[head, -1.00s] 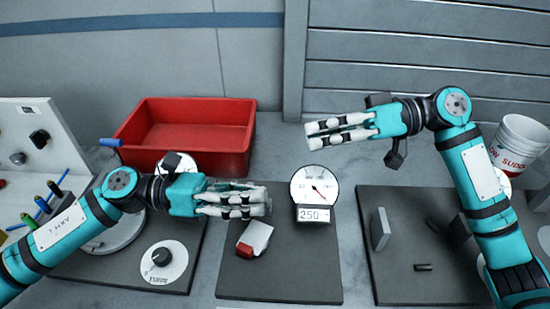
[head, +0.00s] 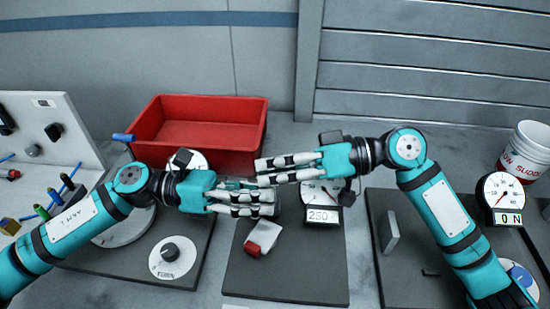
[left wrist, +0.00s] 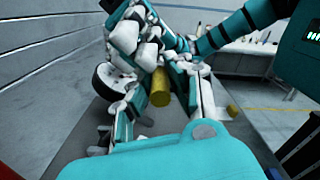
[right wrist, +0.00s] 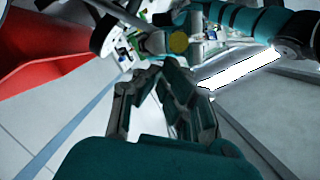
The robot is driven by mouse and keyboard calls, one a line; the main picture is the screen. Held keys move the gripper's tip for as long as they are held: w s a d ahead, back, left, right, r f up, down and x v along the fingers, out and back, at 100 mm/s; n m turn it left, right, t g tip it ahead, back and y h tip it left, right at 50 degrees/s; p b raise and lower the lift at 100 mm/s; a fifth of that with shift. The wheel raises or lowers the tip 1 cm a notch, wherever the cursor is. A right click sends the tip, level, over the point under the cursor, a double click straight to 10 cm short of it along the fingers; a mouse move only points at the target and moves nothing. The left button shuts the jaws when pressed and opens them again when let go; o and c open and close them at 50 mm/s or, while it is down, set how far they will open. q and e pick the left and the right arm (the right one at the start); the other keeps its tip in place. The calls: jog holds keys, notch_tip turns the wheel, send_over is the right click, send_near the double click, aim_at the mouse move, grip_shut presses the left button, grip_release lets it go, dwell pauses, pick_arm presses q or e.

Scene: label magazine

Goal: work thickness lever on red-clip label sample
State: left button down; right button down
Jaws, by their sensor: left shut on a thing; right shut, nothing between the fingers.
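The label sample (head: 262,238), white with a red clip, lies on the middle dark mat, below my left gripper's fingertips in the head view. The thickness gauge (head: 322,193), with a round dial and a 250 display, stands to the right, its upper part covered by my right gripper. My left gripper (head: 272,203) is shut just left of the gauge. A yellow cylinder (left wrist: 160,88), apparently the thickness lever's handle, shows between its fingers in the left wrist view. The rest of the lever is hidden. My right gripper (head: 262,172) is shut and empty, just above the left fingers.
A red bin (head: 205,160) stands behind at the left. A knob on a white dial plate (head: 172,258) is on the left mat. The middle mat's front is clear.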

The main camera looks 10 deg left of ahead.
pick_arm(q)
jog(key=shift+w+a+r, duration=0.1)
jog(key=shift+w, duration=0.05)
pick_arm(e)
jog(key=shift+s+a+f+n, duration=0.1)
jog(key=shift+s+f+n, duration=0.2)
jog(key=shift+s+f, duration=0.4)
pick_arm(q)
jog(key=c, duration=1.5)
grip_release()
jog(key=shift+o, duration=1.3)
jog(key=shift+w, duration=0.15)
jog(key=shift+r, duration=0.1)
jog(key=shift+s, duration=0.25)
pick_arm(e)
jog(key=shift+s, duration=0.1)
pick_arm(q)
jog(key=shift+w, duration=0.1)
